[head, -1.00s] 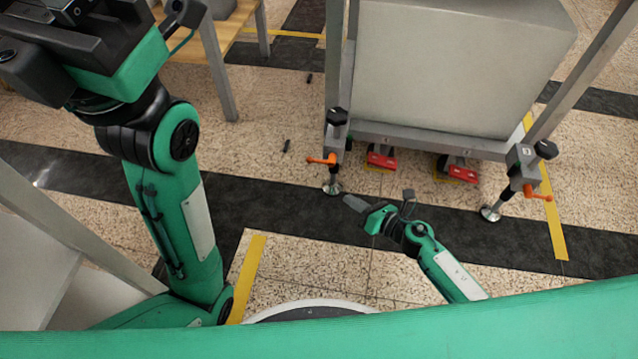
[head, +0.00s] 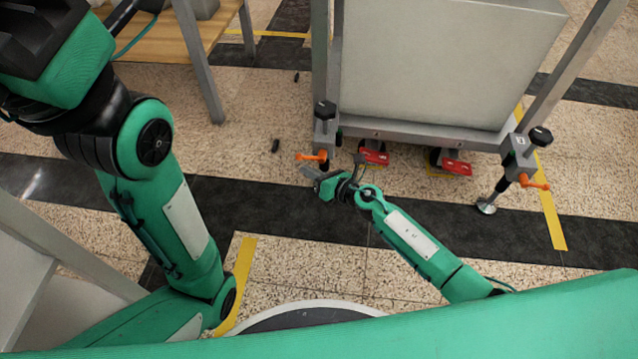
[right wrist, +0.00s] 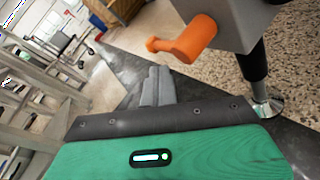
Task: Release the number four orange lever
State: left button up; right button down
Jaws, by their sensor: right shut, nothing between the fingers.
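In the head view an orange lever (head: 313,156) sticks out left from the grey block on the frame's left leg. A second orange lever (head: 534,182) is on the right leg's block. I cannot read a number four on either. My right gripper (head: 307,173) is just below the left lever, its fingers shut and empty. In the right wrist view the lever (right wrist: 187,42) stands out from its grey block, above and right of the fingertips (right wrist: 156,73). I see no contact between them. My left arm enters from the left, but its gripper jaws are out of frame.
A large grey box (head: 440,65) sits in the metal frame. Two red pedals (head: 457,167) are at the casters under its near edge. A levelling foot (head: 486,207) stands on the floor at right. A wooden table (head: 150,45) is at upper left. Open floor lies between.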

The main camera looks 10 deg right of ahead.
jog(key=shift+w+a+r, duration=0.1)
jog(key=shift+w+r, duration=0.1)
jog(key=shift+w, duration=0.15)
